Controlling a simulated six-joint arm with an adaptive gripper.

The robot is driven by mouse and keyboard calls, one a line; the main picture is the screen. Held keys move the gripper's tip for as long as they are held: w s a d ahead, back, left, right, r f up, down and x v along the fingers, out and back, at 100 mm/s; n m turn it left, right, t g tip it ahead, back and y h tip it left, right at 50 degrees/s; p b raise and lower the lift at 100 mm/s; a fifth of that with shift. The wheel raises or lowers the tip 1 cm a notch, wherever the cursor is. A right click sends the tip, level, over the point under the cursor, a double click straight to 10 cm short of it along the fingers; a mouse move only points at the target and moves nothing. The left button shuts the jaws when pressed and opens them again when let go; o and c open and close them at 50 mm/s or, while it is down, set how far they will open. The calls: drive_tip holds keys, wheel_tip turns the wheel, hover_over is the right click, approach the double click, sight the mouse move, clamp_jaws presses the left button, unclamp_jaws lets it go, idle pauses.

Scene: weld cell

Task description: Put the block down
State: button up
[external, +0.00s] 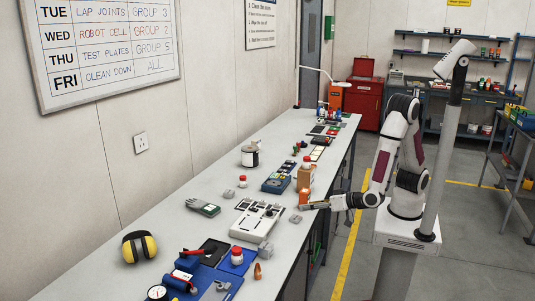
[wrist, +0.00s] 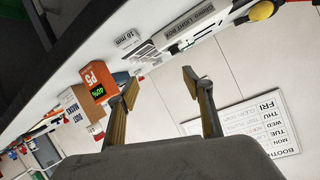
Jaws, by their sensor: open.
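My gripper (external: 303,207) is low at the right edge of the bench, pointing left. In the wrist view, my gripper (wrist: 157,80) has its two fingers wide apart with nothing between them. A small grey block (external: 295,218) rests on the bench just in front of the fingertips, apart from them as far as I can tell. Other small grey blocks lie farther left, such as one block (external: 228,193). An orange box (external: 304,196) stands right beside the gripper; the orange box (wrist: 97,83) appears next to the left finger in the wrist view. Contact there is unclear.
A light panel with dark squares (external: 258,222) lies left of my gripper. A brown box (external: 305,177) and a blue tray (external: 277,182) are farther back. Ear defenders (external: 139,247) and a glove-like grey-green item (external: 203,207) lie nearer the wall. Bare bench shows between them.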

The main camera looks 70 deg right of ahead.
drive_tip(key=w+a+f+m+g+y, duration=0.2)
drive_tip(key=w+a+m, duration=0.1)
drive_tip(key=w+a+f+m+g+y, duration=0.1)
drive_tip(key=shift+w+a+m, duration=0.15)
drive_tip(key=shift+w+m, duration=0.15)
drive_tip(key=shift+w, duration=0.1)
drive_tip(key=shift+w+a+m+g+y, duration=0.5)
drive_tip(key=shift+w+m+g+y, duration=0.2)
drive_tip(key=shift+w+m+g, duration=0.25)
drive_tip(key=shift+w+r+m+g+y, duration=0.3)
drive_tip(key=shift+w+m+g+y, duration=0.15)
drive_tip(key=shift+m+g, duration=0.4)
drive_tip(key=m, duration=0.1)
drive_tip(key=m+g, duration=0.6)
approach(296, 219)
drive_tip(key=d+v, duration=0.1)
drive_tip(key=v, duration=0.3)
drive_tip(key=shift+y, duration=0.35)
drive_tip(key=shift+a+f, duration=0.1)
drive_tip(key=shift+f, duration=2.05)
drive_tip(key=shift+x, duration=1.35)
